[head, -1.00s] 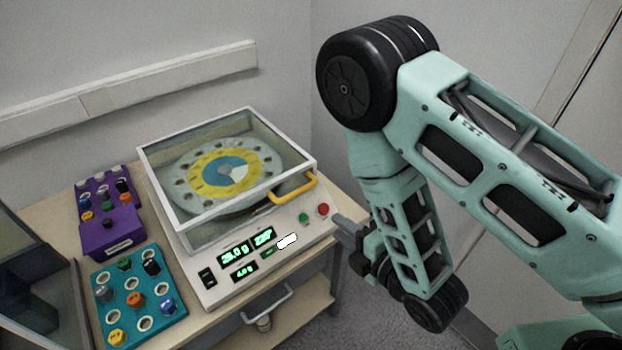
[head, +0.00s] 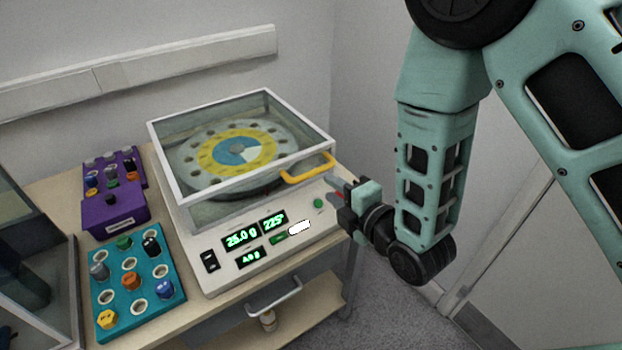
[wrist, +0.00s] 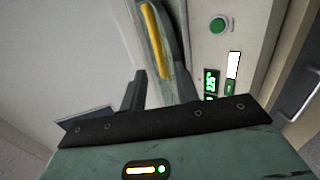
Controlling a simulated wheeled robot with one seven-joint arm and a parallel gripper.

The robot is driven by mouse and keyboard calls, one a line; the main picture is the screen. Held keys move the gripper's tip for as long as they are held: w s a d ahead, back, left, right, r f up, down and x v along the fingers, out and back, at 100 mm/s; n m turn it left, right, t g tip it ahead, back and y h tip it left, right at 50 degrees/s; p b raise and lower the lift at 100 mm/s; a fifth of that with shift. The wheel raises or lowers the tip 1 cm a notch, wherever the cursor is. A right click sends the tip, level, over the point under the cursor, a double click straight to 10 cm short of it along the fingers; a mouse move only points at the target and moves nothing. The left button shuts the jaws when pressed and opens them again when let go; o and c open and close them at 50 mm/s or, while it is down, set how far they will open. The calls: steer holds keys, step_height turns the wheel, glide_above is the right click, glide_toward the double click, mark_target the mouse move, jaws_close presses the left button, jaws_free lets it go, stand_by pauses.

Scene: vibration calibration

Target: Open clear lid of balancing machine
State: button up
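The balancing machine (head: 212,262) stands on the table, its clear lid (head: 165,174) with a pale frame lying closed over a yellow and blue disc (head: 235,152). The yellow handle (head: 308,168) is on the lid's front edge, towards the right; it also shows in the wrist view (wrist: 154,42). My gripper (head: 334,188) is just right of and below the handle, apart from it, beside the machine's front right corner. Its two fingers are apart with nothing between them. In the wrist view the handle lies beyond the fingertips. The red button is mostly hidden behind my gripper.
A teal tray (head: 112,310) of coloured knobs and a purple holder (head: 115,212) stand left of the machine. A glass-sided case (head: 40,285) is at the far left. The wall is behind. A cart handle (head: 274,297) is below the front edge. Open floor lies to the right.

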mark_target(313, 175)
steer(key=p+x, duration=0.2)
steer(key=x, duration=0.7)
steer(key=shift+r, duration=0.1)
jaws_close()
